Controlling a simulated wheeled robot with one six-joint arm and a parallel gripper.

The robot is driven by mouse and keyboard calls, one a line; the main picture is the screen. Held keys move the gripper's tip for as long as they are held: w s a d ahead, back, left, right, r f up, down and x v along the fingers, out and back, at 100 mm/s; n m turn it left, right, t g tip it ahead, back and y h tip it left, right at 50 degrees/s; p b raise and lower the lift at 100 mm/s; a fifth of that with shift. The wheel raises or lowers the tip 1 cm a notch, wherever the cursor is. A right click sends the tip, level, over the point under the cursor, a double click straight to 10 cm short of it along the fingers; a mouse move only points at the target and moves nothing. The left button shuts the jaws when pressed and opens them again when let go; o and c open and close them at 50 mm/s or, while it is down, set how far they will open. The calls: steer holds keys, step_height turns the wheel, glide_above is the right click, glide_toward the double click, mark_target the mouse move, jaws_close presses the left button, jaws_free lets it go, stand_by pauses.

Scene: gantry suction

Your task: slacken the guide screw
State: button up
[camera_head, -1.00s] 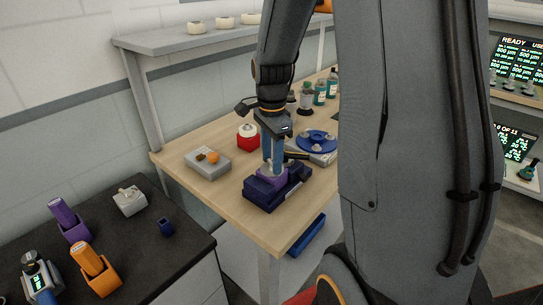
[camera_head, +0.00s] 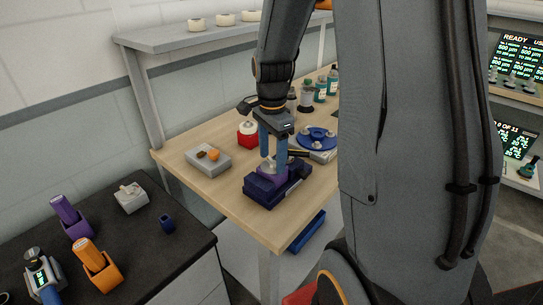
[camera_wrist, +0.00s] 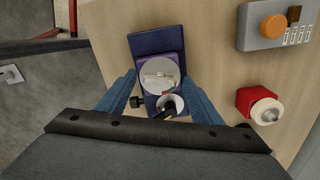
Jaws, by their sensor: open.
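A navy base (camera_head: 264,195) with a purple block (camera_head: 275,174) stands on the wooden table. In the wrist view the purple block (camera_wrist: 176,62) carries a round white disc (camera_wrist: 158,76) with a small pale bar across it. A white ring with a dark centre (camera_wrist: 171,104) is just below the disc. A small black knob (camera_wrist: 136,102) sticks out at the block's left side. I cannot tell which part is the guide screw. My gripper (camera_head: 273,158) is open and empty, pointing down over the block, its blue fingers (camera_wrist: 158,80) on either side of the disc. Contact is unclear.
A grey box with an orange button (camera_head: 213,155) and a red block with a white top (camera_head: 248,133) stand to the left. A blue round plate (camera_head: 316,137) and bottles (camera_head: 320,90) are behind. A dark bench (camera_head: 150,235) with several tools is at lower left.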

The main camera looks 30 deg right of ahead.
mark_target(272, 159)
steer(key=shift+r+b, duration=0.8)
steer(key=shift+r, duration=3.1)
